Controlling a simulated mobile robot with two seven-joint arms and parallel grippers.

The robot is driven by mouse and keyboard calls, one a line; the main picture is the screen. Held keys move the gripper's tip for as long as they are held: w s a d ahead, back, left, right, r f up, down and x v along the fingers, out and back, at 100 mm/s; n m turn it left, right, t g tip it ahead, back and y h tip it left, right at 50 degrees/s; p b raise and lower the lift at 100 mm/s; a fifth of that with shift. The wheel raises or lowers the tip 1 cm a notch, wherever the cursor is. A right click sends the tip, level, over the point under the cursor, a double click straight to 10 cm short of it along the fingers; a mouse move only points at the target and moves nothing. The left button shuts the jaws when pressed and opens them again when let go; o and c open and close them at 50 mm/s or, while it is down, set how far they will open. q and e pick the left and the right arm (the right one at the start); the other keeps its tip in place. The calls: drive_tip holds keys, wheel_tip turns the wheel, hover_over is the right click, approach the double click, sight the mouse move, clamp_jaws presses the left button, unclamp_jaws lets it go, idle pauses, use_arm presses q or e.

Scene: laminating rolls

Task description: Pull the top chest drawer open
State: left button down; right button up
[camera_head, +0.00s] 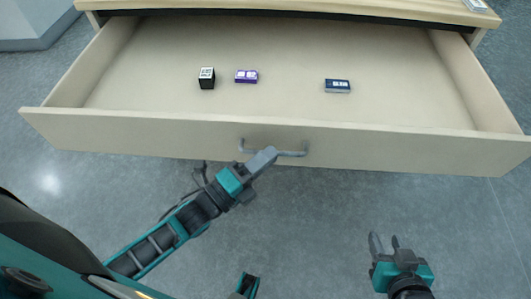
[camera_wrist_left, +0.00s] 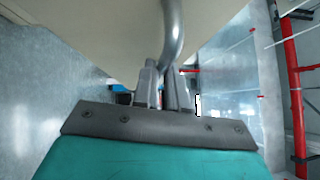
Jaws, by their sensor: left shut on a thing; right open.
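The top chest drawer (camera_head: 330,145) is pulled well out from the chest, and its inside shows in the head view. Its grey bar handle (camera_head: 290,153) sits at the middle of the front panel. My left gripper (camera_head: 268,155) is shut on this handle. In the left wrist view the curved handle (camera_wrist_left: 172,40) runs down between the fingers of my left gripper (camera_wrist_left: 165,85). My right gripper (camera_head: 384,242) is open and empty, low at the right, apart from the drawer front.
The wooden chest top (camera_head: 330,8) is at the back. The floor (camera_head: 320,210) before the drawer is clear. Red posts (camera_wrist_left: 292,90) stand at the right in the wrist view.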

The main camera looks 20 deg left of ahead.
use_arm(q)
drive_tip(key=shift+s+d+f, duration=0.1)
drive_tip(key=shift+s+f, duration=0.05)
drive_tip(key=shift+s, duration=0.05)
drive_tip(key=c, duration=1.4)
unclamp_jaws()
drive_tip(key=shift+s, duration=0.15)
drive_tip(key=shift+o, duration=1.2)
use_arm(e)
drive_tip(key=shift+r, duration=0.1)
use_arm(q)
drive_tip(key=v, duration=1.2)
drive_tip(key=shift+s+a, duration=0.3)
use_arm(e)
drive_tip(key=shift+a, duration=0.1)
use_arm(q)
drive_tip(key=shift+w, duration=0.15)
use_arm(e)
drive_tip(key=shift+r, duration=0.1)
